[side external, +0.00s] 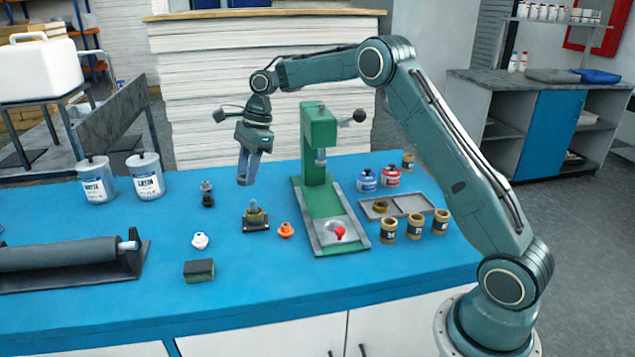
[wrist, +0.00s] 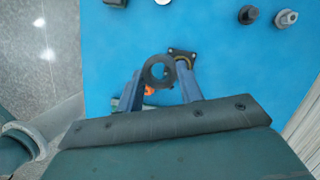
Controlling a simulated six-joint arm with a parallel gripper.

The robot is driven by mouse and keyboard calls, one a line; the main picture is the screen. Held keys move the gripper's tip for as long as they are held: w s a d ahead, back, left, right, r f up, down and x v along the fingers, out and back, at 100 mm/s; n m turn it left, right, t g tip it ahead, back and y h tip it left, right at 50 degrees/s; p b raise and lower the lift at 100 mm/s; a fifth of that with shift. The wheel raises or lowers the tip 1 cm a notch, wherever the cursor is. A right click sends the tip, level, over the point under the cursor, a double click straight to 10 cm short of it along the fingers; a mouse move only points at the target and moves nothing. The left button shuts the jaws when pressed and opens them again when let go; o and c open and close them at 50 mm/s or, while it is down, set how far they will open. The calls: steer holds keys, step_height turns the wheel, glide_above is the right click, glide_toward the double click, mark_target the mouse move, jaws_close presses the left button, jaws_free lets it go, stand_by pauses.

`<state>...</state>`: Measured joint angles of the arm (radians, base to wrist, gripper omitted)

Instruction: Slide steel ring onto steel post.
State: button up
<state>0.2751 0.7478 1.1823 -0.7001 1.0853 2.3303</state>
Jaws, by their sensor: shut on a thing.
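My gripper (side external: 245,181) is above the blue table, left of the green press. In the wrist view, my gripper (wrist: 159,74) is shut on a dark grey steel ring (wrist: 147,72), with a finger on either side. Blue table shows through the ring's hole. The ring is hard to make out in the side view. The steel post (side external: 254,207) stands upright on a dark square base, below and slightly right of my fingertips. In the wrist view, the post's base (wrist: 176,51) shows just beyond the ring, partly hidden by the right finger. The ring is apart from the post.
The green press (side external: 318,150) stands close on the right. An orange knob (side external: 286,230), a white knob (side external: 200,240) and a dark block (side external: 199,270) lie near the post. A tray (side external: 408,202) and several small jars are further right. A roller (side external: 60,254) lies left.

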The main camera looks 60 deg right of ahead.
steer(key=shift+w+d+f+m+t+h, duration=0.15)
steer(key=shift+w+d+f+m, duration=0.15)
steer(key=shift+d+m, duration=0.25)
steer(key=shift+w+d+f+m+t+h, duration=0.1)
steer(key=shift+w+d+f+m, duration=0.2)
steer(key=shift+d+m, duration=0.25)
steer(key=shift+w+d+f+m+t+h, duration=0.2)
steer(key=shift+w+d+m, duration=0.15)
steer(key=shift+d+m, duration=0.2)
steer(key=shift+f, duration=0.2)
steer(key=shift+f, duration=2.55)
steer(key=shift+f, duration=1.85)
steer(key=o, duration=1.6)
steer(key=shift+r, duration=0.2)
steer(key=shift+r, duration=4.35)
